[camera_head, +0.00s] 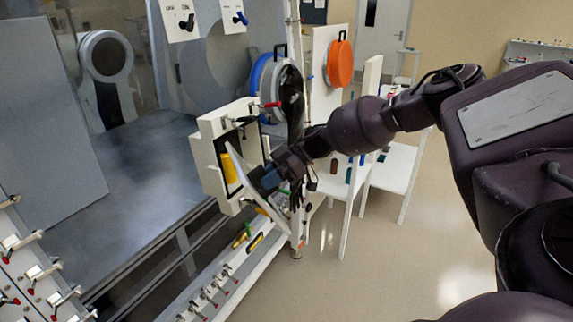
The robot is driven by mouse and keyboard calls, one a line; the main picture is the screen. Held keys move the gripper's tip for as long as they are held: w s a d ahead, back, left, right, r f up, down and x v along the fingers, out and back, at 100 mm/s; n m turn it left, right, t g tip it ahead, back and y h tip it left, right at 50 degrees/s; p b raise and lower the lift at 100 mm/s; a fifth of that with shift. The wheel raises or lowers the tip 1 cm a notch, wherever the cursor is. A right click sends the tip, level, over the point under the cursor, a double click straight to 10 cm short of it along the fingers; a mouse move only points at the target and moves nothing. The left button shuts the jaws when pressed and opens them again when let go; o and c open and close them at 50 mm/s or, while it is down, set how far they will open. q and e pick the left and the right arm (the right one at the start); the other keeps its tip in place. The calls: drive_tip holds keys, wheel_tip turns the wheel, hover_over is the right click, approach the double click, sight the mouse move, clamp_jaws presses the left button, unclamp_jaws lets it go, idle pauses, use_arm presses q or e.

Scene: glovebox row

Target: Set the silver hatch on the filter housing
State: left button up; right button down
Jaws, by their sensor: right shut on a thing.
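The filter housing (208,178) is a white box-like frame with a dark opening, standing at the glovebox front near the picture's middle. A yellow part (230,168) shows at its opening. My right gripper (266,182) reaches in from the right and is shut on a thin, pale silver panel, which looks like the silver hatch (262,203). The panel is seen almost edge-on, tilted, at the housing's right side. I cannot tell whether it touches the housing. The fingertips are partly hidden. My left gripper is not in view.
Levers with red tips (268,105) stick out at the housing's top. A black glove (290,98) hangs close behind my right wrist. An orange disc (340,63) hangs on a white board. A white shelf (398,165) stands to the right. Clamps (218,290) line the lower rail.

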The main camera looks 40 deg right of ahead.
drive_tip(key=w+d+m+t+h, duration=0.3)
drive_tip(key=d+m+t+h, duration=0.2)
drive_tip(key=d+m+t, duration=0.4)
drive_tip(key=shift+w+f+m+t, duration=0.3)
drive_tip(key=shift+m+t, duration=0.4)
drive_tip(key=shift+t, duration=0.7)
drive_tip(key=b+x, duration=0.1)
drive_tip(key=x, duration=0.5)
drive_tip(key=shift+w, duration=0.35)
drive_tip(key=shift+a, duration=0.15)
